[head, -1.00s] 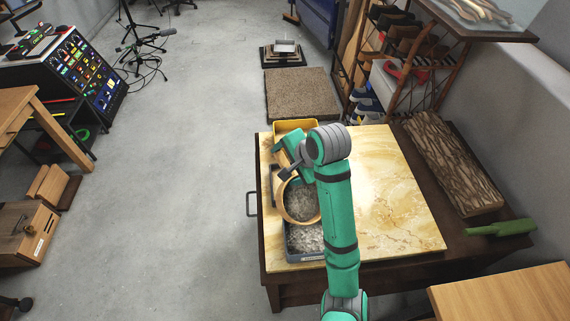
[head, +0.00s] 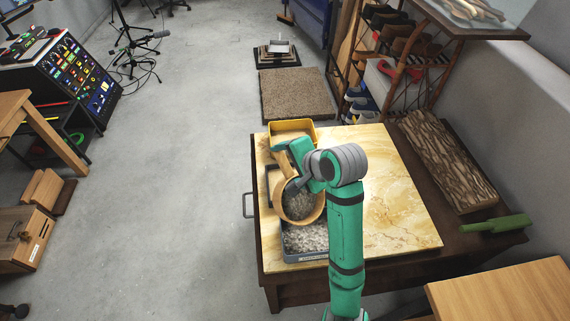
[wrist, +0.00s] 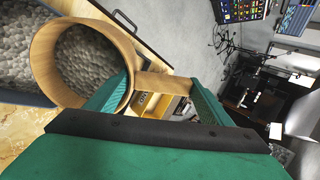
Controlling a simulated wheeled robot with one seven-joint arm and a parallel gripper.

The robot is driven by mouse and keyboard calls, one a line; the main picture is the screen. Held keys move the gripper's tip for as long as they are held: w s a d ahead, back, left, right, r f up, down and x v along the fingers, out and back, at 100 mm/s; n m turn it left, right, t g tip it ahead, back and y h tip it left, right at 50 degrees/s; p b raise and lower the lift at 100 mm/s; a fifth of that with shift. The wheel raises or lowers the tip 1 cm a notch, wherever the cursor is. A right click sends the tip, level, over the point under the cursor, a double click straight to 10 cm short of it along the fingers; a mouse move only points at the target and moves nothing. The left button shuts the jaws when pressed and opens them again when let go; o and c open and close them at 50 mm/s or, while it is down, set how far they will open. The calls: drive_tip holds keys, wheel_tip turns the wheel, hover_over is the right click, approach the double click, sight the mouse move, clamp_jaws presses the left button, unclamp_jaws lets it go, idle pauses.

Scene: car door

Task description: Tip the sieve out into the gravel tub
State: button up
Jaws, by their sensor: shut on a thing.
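My gripper (wrist: 163,85) is shut on the wooden handle of the round sieve (head: 322,207). The sieve has a tan wooden rim and holds grey gravel in the head view; its rim also shows in the wrist view (wrist: 40,62). It looks tilted and held above the near part of the table. The gravel tub (head: 305,256) is a grey-blue tray with grey gravel, below and partly hidden by the sieve. In the wrist view the tub (wrist: 20,92) shows at the left, with gravel also visible through the sieve ring.
A yellow tub (head: 314,128) with tan contents stands at the far end of the marble-topped table (head: 405,205). A dark frame (head: 268,180) lies behind the sieve. The marble's right side is clear.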

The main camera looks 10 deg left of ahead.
drive_tip(key=shift+s+d+r+t+y, duration=0.5)
drive_tip(key=shift+s+d+y, duration=0.15)
drive_tip(key=shift+d, duration=0.1)
drive_tip(key=shift+s+d+r+t+y, duration=0.5)
drive_tip(key=shift+s+d+y, duration=0.05)
drive_tip(key=shift+s+d, duration=0.15)
drive_tip(key=s+d+t+y, duration=0.5)
drive_tip(key=s+d+y, duration=0.1)
drive_tip(key=s+d, duration=0.2)
drive_tip(key=shift+s+d+f+t, duration=0.25)
drive_tip(key=shift+s+d+t, duration=0.15)
drive_tip(key=shift+d, duration=0.5)
idle(2.8)
drive_tip(key=shift+s+d+y, duration=0.1)
drive_tip(key=shift+d+y, duration=0.05)
drive_tip(key=shift+y, duration=0.15)
drive_tip(key=shift+r, duration=0.1)
idle(1.5)
